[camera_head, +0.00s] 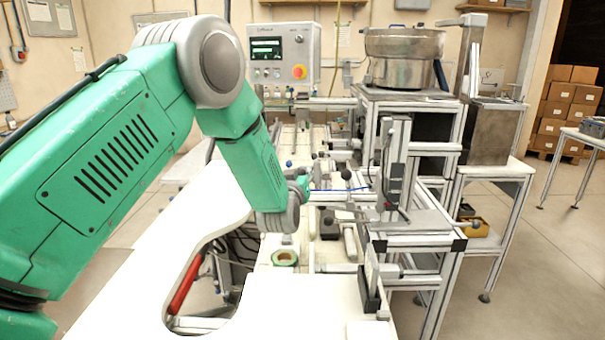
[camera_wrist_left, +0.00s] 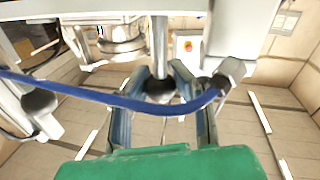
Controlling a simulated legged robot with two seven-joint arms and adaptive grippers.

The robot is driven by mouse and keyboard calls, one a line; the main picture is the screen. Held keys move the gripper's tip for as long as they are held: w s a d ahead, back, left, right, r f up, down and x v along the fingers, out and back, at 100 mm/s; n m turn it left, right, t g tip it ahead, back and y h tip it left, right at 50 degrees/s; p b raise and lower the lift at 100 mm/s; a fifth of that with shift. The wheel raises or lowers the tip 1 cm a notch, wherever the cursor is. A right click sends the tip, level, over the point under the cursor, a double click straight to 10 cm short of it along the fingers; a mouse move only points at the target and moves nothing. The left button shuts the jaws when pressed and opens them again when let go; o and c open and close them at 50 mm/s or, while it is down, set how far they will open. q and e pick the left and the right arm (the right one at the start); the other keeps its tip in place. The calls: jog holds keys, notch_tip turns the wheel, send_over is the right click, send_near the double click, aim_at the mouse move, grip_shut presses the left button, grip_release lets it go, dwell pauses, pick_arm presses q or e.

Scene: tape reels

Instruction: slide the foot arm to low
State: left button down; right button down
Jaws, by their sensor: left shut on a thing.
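My left gripper (camera_head: 301,184) reaches over the bench to the tape machine in the head view, seen small and from behind. In the left wrist view, its two blue-grey fingers (camera_wrist_left: 160,74) are shut on a dark ball knob (camera_wrist_left: 160,91). A grey rod (camera_wrist_left: 160,45) runs up in line with the knob. A blue strip (camera_wrist_left: 120,102) crosses in front of the fingers; it shows as a thin blue line in the head view (camera_head: 345,190). I cannot tell for certain which part is the foot arm, and no low mark is readable. My right gripper is out of view.
A control box (camera_head: 284,52) with a screen and red button stands behind. A metal bowl (camera_head: 403,57) sits on a frame at right. A green reel (camera_head: 285,258) lies on the near bench. Metal rails and posts (camera_head: 395,165) crowd the space right of my gripper.

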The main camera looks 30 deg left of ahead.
pick_arm(q)
jog(key=shift+s+f, duration=0.2)
jog(key=shift+f, duration=0.35)
jog(key=c, duration=1.3)
grip_release()
jog(key=shift+w+d+r, duration=0.1)
jog(key=v, duration=1.2)
jog(key=shift+r, duration=0.2)
jog(key=shift+w, duration=0.1)
